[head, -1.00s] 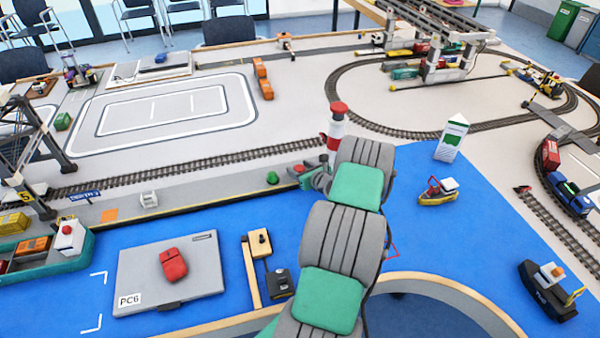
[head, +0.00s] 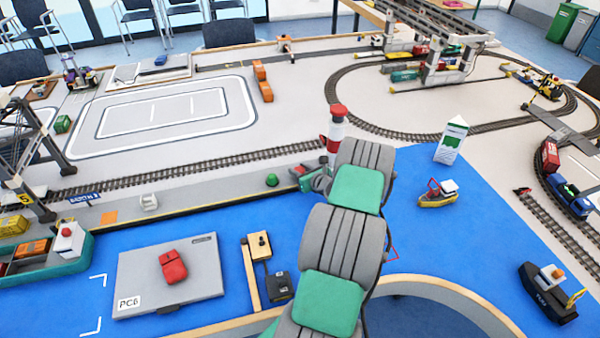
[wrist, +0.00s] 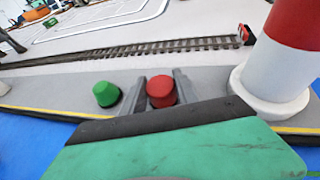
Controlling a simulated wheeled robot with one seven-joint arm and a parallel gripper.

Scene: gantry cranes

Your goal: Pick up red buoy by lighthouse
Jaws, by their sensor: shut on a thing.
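The red buoy (wrist: 161,91) shows in the wrist view between the two fingers of my gripper (wrist: 160,88), which is shut on it. It is just above or on the grey quay strip; I cannot tell which. The red and white lighthouse (wrist: 289,62) stands close to the right of the gripper in the wrist view. It also shows in the head view (head: 335,128), partly behind my arm. In the head view my gripper (head: 300,174) is small beside the lighthouse base, and the red buoy is mostly hidden there.
A green buoy (wrist: 106,94) stands just left of the gripper and also shows in the head view (head: 271,180). A railway track (head: 200,165) runs behind the quay. A white and green milk-carton shape (head: 452,139) and a small yellow boat (head: 438,194) are to the right.

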